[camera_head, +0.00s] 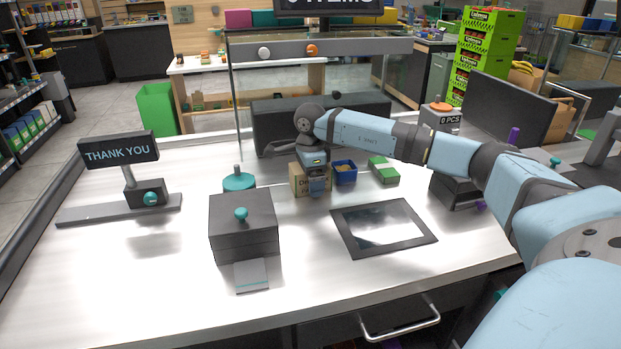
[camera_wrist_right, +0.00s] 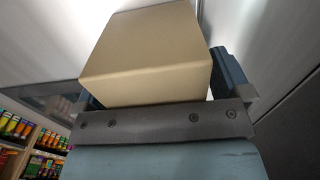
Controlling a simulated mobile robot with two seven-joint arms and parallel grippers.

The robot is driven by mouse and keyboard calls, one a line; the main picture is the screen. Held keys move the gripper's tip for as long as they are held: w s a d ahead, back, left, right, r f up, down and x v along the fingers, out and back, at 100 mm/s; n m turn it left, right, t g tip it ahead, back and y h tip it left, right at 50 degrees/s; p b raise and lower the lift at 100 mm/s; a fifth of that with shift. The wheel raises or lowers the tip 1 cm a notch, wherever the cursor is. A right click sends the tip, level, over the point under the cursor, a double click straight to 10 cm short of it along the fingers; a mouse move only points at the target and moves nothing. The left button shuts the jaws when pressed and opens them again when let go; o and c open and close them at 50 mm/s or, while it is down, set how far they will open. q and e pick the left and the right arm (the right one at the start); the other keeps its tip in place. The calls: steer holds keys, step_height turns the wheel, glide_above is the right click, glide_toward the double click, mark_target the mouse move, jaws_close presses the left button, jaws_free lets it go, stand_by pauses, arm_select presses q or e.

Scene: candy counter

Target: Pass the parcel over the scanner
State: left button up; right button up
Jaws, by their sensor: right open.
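The parcel, a tan cardboard box (camera_head: 297,181), stands on the white counter behind and left of the scanner, partly hidden by my right gripper (camera_head: 317,184). In the right wrist view the box (camera_wrist_right: 150,55) is between the two spread fingers (camera_wrist_right: 155,82). Whether either finger touches it I cannot tell. The scanner is a flat glass plate in a dark frame (camera_head: 343,238), set in the counter and bare. My left gripper is not in view.
Close right of the parcel are a blue open box (camera_head: 345,173) and a green box (camera_head: 383,170). A dark box with a teal knob (camera_head: 243,240), a teal round piece (camera_head: 238,182) and a THANK YOU sign (camera_head: 118,150) stand to the left. The counter's front left is clear.

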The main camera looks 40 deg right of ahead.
steer(key=shift+r, duration=0.1)
steer(key=c, duration=1.2)
steer(key=shift+r, duration=0.15)
